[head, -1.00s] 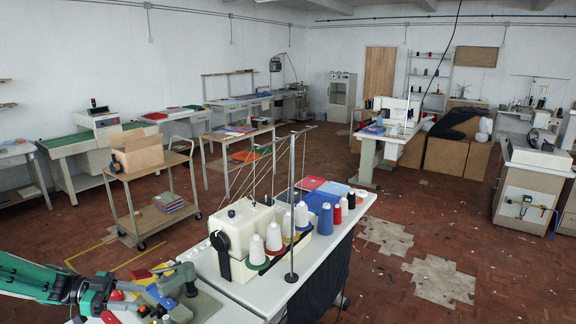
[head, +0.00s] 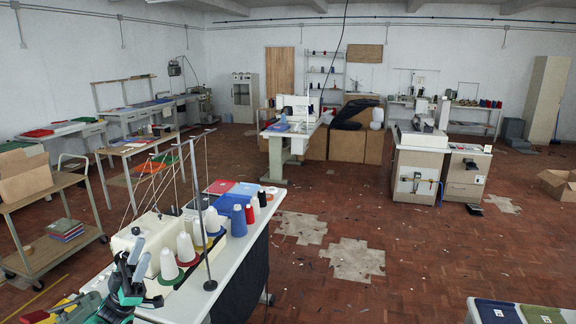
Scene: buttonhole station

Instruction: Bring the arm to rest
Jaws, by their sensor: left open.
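My left gripper (head: 136,259) shows at the lower left in the head view, dark with teal parts. It points upward with its jaws open, and I see nothing between them. It appears in front of the cream sewing machine (head: 128,237) and overlaps part of it; I cannot tell whether they touch. Only a short green piece of my left arm shows below it, at the bottom edge. My right gripper is not in view.
The white machine table (head: 236,254) carries thread cones (head: 186,248) and a thin upright stand (head: 199,220). A cart (head: 45,257) with a cardboard box (head: 25,177) stands at the left. Open brick-red floor (head: 420,250) lies right of the table.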

